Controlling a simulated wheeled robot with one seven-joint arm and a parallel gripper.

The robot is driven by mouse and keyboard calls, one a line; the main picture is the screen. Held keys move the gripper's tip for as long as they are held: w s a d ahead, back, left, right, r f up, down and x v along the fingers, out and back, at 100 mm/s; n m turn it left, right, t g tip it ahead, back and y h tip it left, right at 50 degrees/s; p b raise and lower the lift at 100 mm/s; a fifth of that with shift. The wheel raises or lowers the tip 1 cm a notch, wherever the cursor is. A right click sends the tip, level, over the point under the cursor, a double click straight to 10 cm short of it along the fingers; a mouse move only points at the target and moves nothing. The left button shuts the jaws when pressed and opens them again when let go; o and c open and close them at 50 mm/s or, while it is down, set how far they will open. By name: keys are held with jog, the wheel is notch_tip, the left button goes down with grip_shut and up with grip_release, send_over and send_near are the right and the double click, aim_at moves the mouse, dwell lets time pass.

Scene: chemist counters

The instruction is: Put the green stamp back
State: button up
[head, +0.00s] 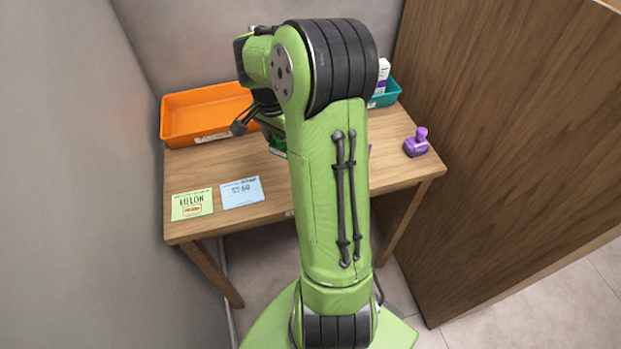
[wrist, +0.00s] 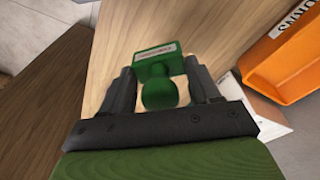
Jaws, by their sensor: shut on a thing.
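In the wrist view the green stamp (wrist: 160,57) sits between the two dark fingers of my gripper (wrist: 160,88). Its round knob faces the camera and its rectangular base, with a pale label, lies beyond. My gripper is shut on the stamp. In the head view only a small green part of the stamp (head: 277,145) shows beside my arm, and the arm hides the rest. I cannot tell whether its base touches the table.
The wooden table (head: 265,210) carries an orange tray (head: 185,140) at the back left and a teal tray (head: 391,93) with a white box at the back right. A purple stamp (head: 416,143) stands at the right. A green card (head: 192,204) and a blue card (head: 242,192) lie front left. A wooden panel borders the right.

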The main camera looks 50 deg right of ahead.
notch_tip(320, 180, down, 10)
jog(key=b, duration=0.2)
jog(key=shift+d+b, duration=0.1)
jog(key=shift+b, duration=0.3)
jog(key=shift+f, duration=0.2)
jog(key=o, duration=0.9)
jog(key=shift+c, duration=0.2)
jog(key=shift+r, duration=0.1)
